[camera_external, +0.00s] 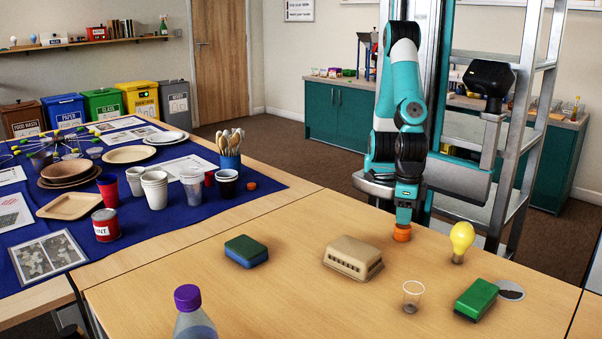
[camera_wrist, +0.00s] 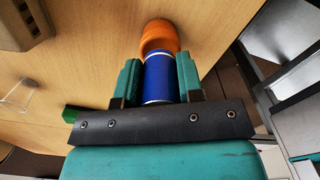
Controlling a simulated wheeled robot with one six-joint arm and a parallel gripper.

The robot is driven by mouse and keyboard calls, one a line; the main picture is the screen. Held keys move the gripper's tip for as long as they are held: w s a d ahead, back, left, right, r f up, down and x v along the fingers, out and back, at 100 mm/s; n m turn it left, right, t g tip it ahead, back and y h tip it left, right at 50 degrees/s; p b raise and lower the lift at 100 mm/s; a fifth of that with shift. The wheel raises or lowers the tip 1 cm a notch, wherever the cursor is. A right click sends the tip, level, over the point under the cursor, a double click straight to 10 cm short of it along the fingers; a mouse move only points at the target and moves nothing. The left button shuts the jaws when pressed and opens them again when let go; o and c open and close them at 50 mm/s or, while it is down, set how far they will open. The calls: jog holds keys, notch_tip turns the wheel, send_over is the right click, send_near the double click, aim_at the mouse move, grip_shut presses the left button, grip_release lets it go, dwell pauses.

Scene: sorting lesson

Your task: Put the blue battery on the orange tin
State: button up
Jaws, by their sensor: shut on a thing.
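The blue battery (camera_wrist: 158,78) is between the two teal fingers of my gripper (camera_wrist: 159,64) in the wrist view, and the gripper is shut on it. The orange tin (camera_wrist: 158,34) shows just past the battery's far end. In the external view my gripper (camera_external: 403,212) points down right above the orange tin (camera_external: 401,233), which stands on the wooden table. The battery is hidden there by the gripper. Its far end overlaps the tin in the wrist view; I cannot tell whether they touch.
A beige carton (camera_external: 352,258) stands left of the tin, and a yellow bulb (camera_external: 461,241) stands to its right. A purple-capped bottle (camera_external: 193,318) is at the front.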

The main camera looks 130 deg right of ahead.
jog(key=shift+f, duration=0.45)
jog(key=shift+f, duration=0.1)
jog(key=o, duration=1)
jog(key=shift+c, duration=0.2)
